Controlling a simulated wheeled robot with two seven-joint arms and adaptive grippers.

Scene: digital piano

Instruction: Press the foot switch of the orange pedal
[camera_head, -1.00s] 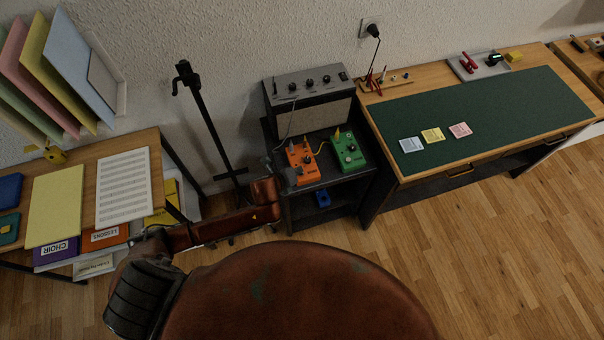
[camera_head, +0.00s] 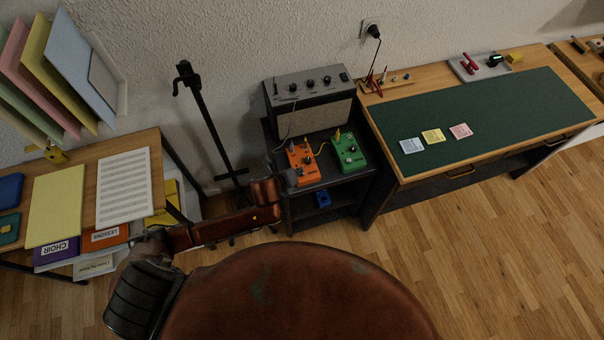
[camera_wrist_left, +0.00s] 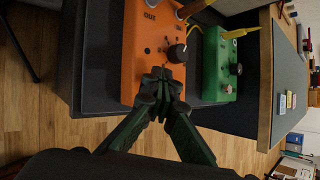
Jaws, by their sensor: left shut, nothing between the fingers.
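The orange pedal (camera_head: 306,170) lies on the dark shelf in front of the amplifier, and it also shows in the left wrist view (camera_wrist_left: 139,60). My left gripper (camera_head: 290,177) is at the pedal's near left side in the head view. In the left wrist view its fingertips (camera_wrist_left: 163,82) are shut and empty, in front of the orange pedal's face and close to it. I cannot tell whether they touch. A dark knob (camera_wrist_left: 177,53) shows just beyond the fingertips. The foot switch is not clearly visible; the fingers cover part of the pedal. My right gripper is not in view.
The green pedal (camera_head: 349,153) sits close to the right of the orange one, with yellow cables between. The amplifier (camera_head: 312,100) stands behind. A black stand (camera_head: 208,125) is to the left. A desk with a green mat (camera_head: 500,115) is to the right.

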